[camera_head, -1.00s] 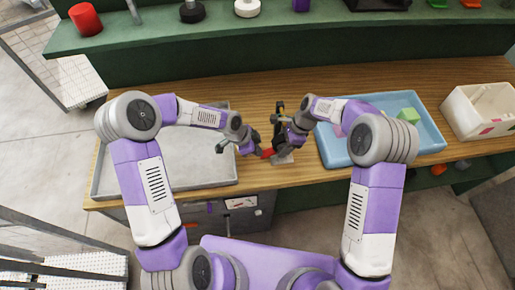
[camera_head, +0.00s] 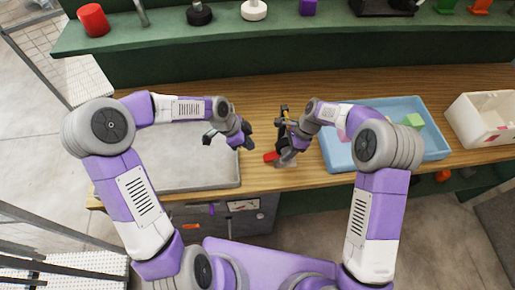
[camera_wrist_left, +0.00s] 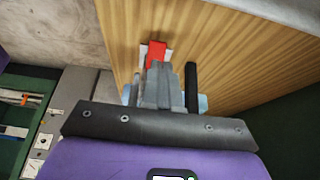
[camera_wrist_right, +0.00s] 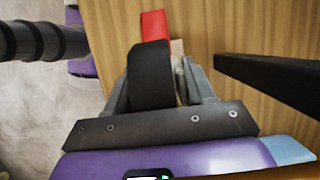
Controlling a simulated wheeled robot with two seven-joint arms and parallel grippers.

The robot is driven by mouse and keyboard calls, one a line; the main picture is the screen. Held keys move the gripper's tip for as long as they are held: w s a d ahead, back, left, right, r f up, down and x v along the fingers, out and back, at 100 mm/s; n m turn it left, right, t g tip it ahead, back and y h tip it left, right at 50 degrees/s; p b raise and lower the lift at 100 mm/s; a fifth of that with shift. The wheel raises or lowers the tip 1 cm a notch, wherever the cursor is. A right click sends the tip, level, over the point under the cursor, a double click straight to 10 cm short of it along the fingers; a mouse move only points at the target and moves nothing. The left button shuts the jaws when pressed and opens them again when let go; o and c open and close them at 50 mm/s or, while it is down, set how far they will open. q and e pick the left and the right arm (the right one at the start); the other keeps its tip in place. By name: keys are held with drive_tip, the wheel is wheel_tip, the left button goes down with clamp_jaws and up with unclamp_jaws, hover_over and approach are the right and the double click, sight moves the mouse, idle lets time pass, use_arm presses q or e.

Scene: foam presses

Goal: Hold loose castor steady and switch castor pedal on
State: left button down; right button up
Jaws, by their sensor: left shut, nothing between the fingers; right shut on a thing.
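The castor's red pedal (camera_head: 271,157) sticks out to the left, low on the wooden table near its front edge. The right wrist view shows the red pedal (camera_wrist_right: 153,24) beyond a black wheel-like part (camera_wrist_right: 152,78) of the castor. My right gripper (camera_head: 287,150) is shut on the castor, with this black part between its fingers. My left gripper (camera_head: 246,142) is shut and empty, up and left of the pedal and apart from it. The left wrist view shows the pedal (camera_wrist_left: 156,50) beyond the closed fingers. The pedal's exact tilt is unclear.
A grey tray (camera_head: 170,185) lies left, and a blue tray (camera_head: 345,165) with a green block (camera_head: 413,121) lies right. A white bin (camera_head: 470,122) stands far right. A dark upright post (camera_head: 284,112) stands behind the right gripper. The back-middle table is clear.

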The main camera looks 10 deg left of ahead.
use_arm(q)
drive_tip(key=s+a+r, duration=0.1)
drive_tip(key=a+r, duration=0.3)
drive_tip(key=r, duration=0.1)
drive_tip(key=shift+s, duration=0.2)
use_arm(e)
drive_tip(key=o, duration=1.5)
